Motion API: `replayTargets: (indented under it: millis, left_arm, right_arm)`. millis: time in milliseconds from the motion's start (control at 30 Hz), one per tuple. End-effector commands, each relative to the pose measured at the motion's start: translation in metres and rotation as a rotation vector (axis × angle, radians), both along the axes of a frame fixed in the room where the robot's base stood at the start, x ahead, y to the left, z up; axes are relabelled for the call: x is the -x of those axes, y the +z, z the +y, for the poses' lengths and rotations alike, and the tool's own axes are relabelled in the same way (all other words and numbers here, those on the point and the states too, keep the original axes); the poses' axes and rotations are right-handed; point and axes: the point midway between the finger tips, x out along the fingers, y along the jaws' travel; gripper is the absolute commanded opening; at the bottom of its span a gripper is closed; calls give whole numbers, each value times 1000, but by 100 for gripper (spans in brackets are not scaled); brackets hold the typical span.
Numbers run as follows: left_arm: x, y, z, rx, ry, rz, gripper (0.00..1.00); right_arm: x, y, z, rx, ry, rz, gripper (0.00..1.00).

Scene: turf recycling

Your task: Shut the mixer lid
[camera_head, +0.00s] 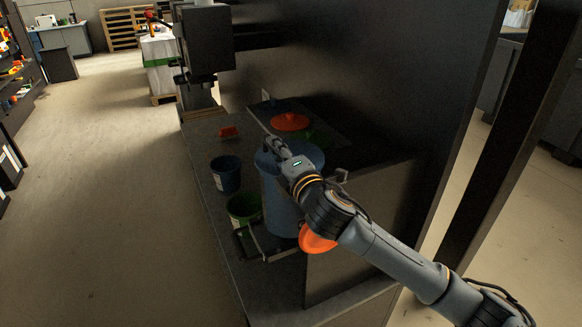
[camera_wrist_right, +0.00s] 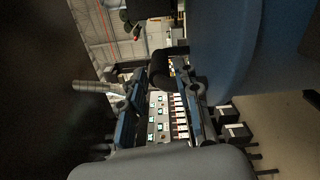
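The mixer is a tall blue-grey drum (camera_head: 283,205) standing on the dark bench. Its round blue top (camera_head: 309,153) shows behind my right gripper, but the arm hides part of it, and I cannot tell how far the lid is open. My right gripper (camera_head: 273,147) is at the left side of the mixer's top. In the right wrist view, its two fingers (camera_wrist_right: 162,100) are apart, with background showing between them. A smooth blue curved surface (camera_wrist_right: 245,45), likely the mixer, lies close beside the fingers. I cannot tell whether they touch. My left gripper is not in view.
A dark blue bucket (camera_head: 226,174) and a green bucket (camera_head: 244,209) stand left of the mixer. Orange lids (camera_head: 290,121) and (camera_head: 318,239) lie behind and in front. A small red-orange item (camera_head: 229,132) is on the bench. A dark wall rises at right; the left floor is clear.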

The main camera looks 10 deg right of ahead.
Motion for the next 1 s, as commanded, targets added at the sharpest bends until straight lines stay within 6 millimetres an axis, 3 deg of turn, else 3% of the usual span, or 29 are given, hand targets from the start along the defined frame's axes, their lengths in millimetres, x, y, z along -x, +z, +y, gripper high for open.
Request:
replayTargets:
  millis: [300,500,1000]
  left_arm:
    - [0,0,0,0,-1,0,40]
    - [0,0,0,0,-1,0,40]
    - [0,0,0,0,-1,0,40]
  right_arm:
    - [58,-1,-21,1,1,2,32]
    - [81,-1,-30,0,0,1,32]
    - [87,0,-32,0,-1,1,32]
